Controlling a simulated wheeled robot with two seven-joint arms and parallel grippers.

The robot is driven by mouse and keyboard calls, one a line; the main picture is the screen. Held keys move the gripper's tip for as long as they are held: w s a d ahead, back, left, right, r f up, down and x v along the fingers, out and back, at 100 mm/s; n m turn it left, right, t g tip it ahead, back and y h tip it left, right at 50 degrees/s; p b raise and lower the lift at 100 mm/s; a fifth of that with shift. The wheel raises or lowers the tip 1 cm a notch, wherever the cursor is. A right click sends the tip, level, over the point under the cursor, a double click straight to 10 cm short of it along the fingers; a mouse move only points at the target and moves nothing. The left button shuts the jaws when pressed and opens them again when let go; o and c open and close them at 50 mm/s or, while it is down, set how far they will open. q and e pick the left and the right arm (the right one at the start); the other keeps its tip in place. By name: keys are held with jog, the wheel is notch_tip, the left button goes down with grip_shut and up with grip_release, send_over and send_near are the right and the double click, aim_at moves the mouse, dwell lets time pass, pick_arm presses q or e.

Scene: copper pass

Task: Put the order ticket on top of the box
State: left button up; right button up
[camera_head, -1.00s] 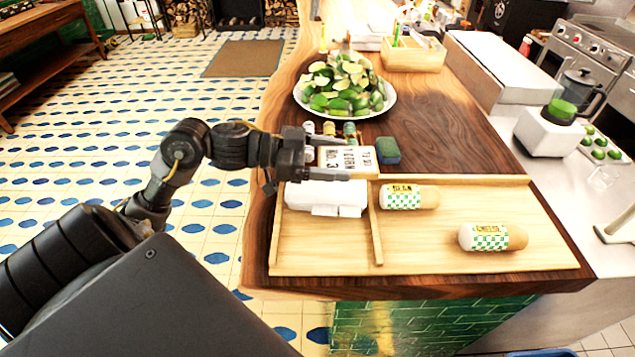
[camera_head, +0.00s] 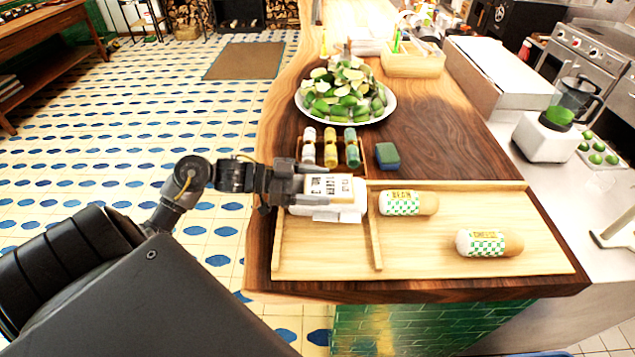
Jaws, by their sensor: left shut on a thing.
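The order ticket (camera_head: 328,187) is a small white card with dark print. My left gripper (camera_head: 312,188) is shut on its left side. The ticket lies flat, right over the white box (camera_head: 352,212); I cannot tell whether it touches the box. The box sits in the left compartment of the wooden tray (camera_head: 325,258), and its top is partly hidden by the ticket and the gripper. My right gripper is not in view.
Two wrapped rolls, one upper (camera_head: 408,203) and one lower (camera_head: 489,243), lie in the tray's right compartment. Behind the tray stand several small bottles (camera_head: 330,147) in a holder and a blue-green sponge (camera_head: 387,156). A heaped plate (camera_head: 345,95) is farther back.

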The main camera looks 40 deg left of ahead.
pick_arm(q)
jog(key=shift+f, duration=0.2)
jog(key=o, duration=1)
jog(key=shift+r, duration=0.1)
jog(key=shift+r, duration=0.15)
jog(key=shift+s+a, duration=0.1)
jog(key=shift+a, duration=0.1)
jog(key=b+v, duration=0.3)
jog(key=v, duration=0.8)
jog(key=shift+s+a+r, duration=0.1)
jog(key=shift+s+a, duration=0.05)
jog(key=shift+s, duration=0.1)
